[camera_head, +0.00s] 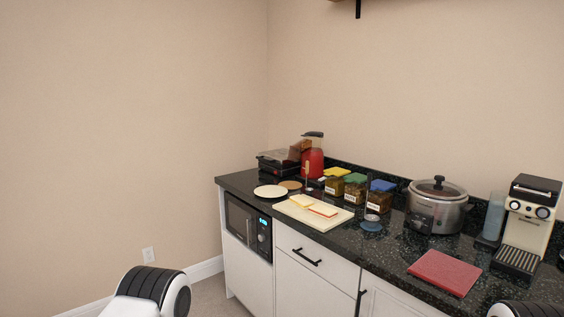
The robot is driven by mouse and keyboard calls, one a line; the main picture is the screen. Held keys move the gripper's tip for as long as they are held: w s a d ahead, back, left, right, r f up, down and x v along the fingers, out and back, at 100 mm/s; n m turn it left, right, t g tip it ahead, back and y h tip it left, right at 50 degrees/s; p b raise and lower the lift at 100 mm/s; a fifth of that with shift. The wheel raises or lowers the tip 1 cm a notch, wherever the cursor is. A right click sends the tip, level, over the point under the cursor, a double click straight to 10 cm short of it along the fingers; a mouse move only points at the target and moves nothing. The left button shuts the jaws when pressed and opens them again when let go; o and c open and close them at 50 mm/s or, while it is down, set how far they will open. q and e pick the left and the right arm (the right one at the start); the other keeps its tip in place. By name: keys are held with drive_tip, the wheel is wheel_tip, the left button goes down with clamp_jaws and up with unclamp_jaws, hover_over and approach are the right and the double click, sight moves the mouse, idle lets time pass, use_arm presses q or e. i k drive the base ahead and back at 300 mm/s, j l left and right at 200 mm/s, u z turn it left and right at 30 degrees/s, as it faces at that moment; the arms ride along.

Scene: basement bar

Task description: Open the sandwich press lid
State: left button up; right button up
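A low dark appliance (276,162) stands at the far left end of the black counter, against the corner. It may be the sandwich press, but it is small and I cannot tell for sure. Its upper part looks dark and glossy, and I cannot make out whether its lid is up or down. A brown, slanted piece (299,149) shows at its right side. Neither of my grippers is in view. Only white and black parts of my arms show at the bottom left and bottom right edges.
The counter holds a red jug (313,160), a white plate (270,191), a cutting board (330,222) with bread slices, lidded jars (355,190), a slow cooker (437,205), a red board (444,272) and a coffee machine (531,220). A microwave (241,222) sits below the counter. Floor is free at left.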

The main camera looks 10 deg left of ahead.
sight(277, 157)
drive_tip(key=i+j+z, duration=0.45)
drive_tip(key=j+z, duration=0.25)
drive_tip(key=i+j+z, duration=0.15)
drive_tip(key=j+z, duration=0.15)
drive_tip(key=j, duration=0.1)
